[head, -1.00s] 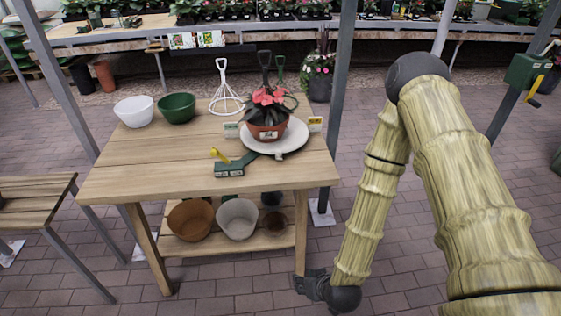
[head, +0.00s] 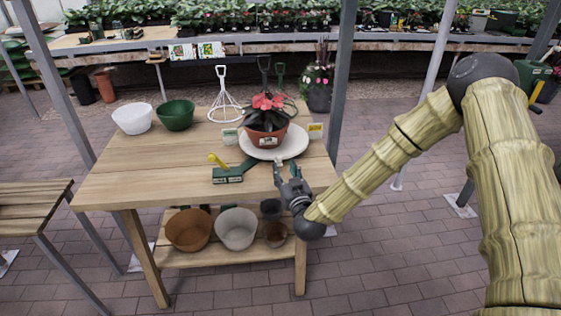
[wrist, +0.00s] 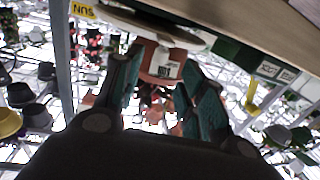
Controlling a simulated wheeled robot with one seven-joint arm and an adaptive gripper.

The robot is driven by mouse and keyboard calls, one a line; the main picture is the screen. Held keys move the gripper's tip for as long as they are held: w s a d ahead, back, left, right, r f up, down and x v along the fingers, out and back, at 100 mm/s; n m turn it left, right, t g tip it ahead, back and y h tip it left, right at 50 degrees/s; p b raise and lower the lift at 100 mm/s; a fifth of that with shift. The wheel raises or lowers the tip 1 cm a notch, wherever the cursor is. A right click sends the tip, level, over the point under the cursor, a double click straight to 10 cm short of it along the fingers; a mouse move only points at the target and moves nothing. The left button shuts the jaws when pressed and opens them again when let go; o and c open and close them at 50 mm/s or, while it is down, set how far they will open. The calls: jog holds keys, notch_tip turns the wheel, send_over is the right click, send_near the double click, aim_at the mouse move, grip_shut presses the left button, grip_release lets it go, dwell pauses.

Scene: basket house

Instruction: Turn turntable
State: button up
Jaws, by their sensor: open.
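The turntable (head: 297,144) is a pale round disc on the wooden table, near its right side. A terracotta pot (head: 262,139) with pink-red flowers stands on it; a label faces the front. My gripper (head: 284,171) is open and empty at the table's front right edge, in front of the turntable and apart from it. In the wrist view, which is upside down, the turntable's pale rim (wrist: 150,27) and the pot (wrist: 163,62) show beyond my open fingers (wrist: 162,85). A small dark knob shows at the turntable's front rim.
A green box (head: 229,175) with a yellow lever (head: 216,159) sits left of my gripper. Signs (head: 315,131) flank the turntable. White (head: 133,117) and green (head: 175,115) bowls stand at the back left. Pots (head: 236,229) fill the lower shelf. A metal post (head: 341,80) rises behind the right end.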

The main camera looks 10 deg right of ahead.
aim_at(279, 160)
jog(key=shift+w+a+p, duration=0.1)
jog(key=shift+w+a, duration=0.05)
jog(key=shift+w, duration=0.75)
jog(key=shift+w+a+p, duration=0.15)
jog(key=shift+w+a, duration=0.05)
jog(key=shift+w, duration=0.75)
jog(key=shift+w+a+p, duration=0.1)
jog(key=shift+w+a, duration=0.05)
jog(key=shift+w, duration=0.75)
grip_shut()
